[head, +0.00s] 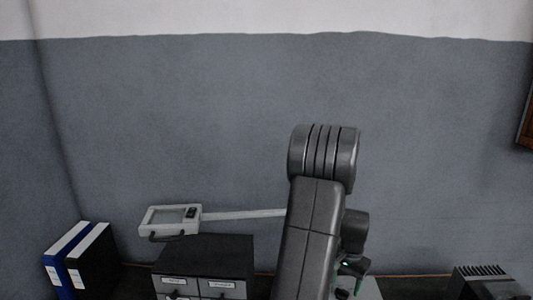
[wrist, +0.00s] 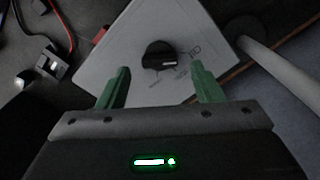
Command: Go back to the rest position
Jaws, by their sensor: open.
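My gripper (wrist: 161,68) is open, with its two green fingers spread apart and nothing between them that I can see held. In the wrist view a black rotary knob (wrist: 159,55) sits on a pale panel (wrist: 118,60) beyond the fingertips, showing in the gap between them. I cannot tell how far the tips are from the knob. In the head view my arm rises in the middle, and my gripper (head: 350,277) shows low behind it, largely hidden, in front of a pale box (head: 371,289).
Left of my arm stand a dark drawer cabinet (head: 206,250) and a pale framed lamp (head: 171,219) on a long bar. Blue (head: 66,258) and black (head: 93,262) binders stand far left. A finned black block (head: 483,282) is at lower right. The wall area above is clear.

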